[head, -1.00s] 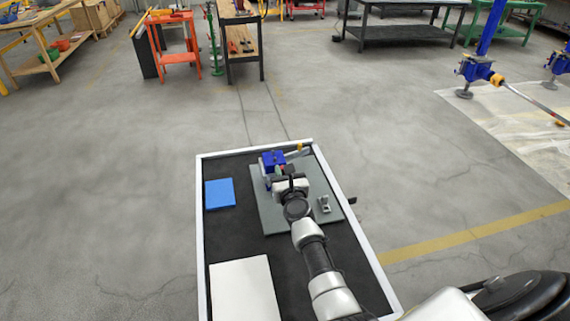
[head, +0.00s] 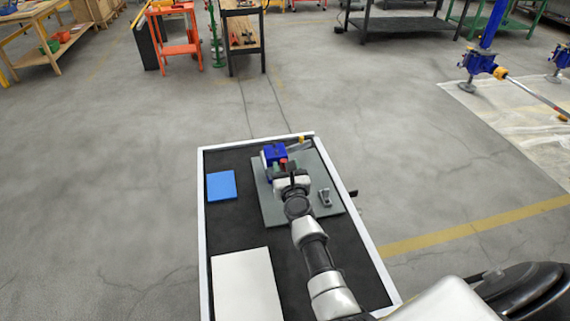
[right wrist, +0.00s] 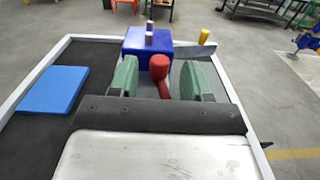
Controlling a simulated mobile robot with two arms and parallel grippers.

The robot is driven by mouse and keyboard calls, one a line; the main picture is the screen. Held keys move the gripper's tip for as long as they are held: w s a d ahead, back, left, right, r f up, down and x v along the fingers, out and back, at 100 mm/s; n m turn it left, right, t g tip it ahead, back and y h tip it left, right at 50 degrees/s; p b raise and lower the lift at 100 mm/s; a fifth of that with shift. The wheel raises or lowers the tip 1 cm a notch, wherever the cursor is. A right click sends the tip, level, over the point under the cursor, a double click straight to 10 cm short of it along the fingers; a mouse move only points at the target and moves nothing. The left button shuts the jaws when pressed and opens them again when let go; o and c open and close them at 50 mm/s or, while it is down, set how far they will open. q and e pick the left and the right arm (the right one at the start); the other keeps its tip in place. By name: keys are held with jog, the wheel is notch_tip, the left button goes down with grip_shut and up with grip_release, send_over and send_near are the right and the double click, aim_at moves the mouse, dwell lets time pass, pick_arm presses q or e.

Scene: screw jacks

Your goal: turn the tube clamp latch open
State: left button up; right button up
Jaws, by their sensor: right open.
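The tube clamp is a blue block (head: 274,152) on a grey plate (head: 270,207) at the far part of the tray. It also shows in the right wrist view (right wrist: 148,42). Its red latch (right wrist: 160,70) sticks up in front of the block, a little right of its middle, with a rounded top. My right gripper (right wrist: 160,82) is open, its green-padded fingers on either side of the latch, with a visible gap on each side. In the head view the red latch (head: 284,161) shows just beyond the gripper. My left gripper is not in view.
A grey lever with a yellow end (head: 302,140) juts right from behind the clamp. A small grey bracket (head: 325,197) stands on the plate's right side. A blue pad (head: 221,185) and a white panel (head: 246,285) lie on the black tray (head: 230,232), which has a white rim.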

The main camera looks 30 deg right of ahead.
jog(key=p+v, duration=0.1)
jog(key=v, duration=0.8)
jog(key=shift+s, duration=0.25)
jog(key=shift+r, duration=0.15)
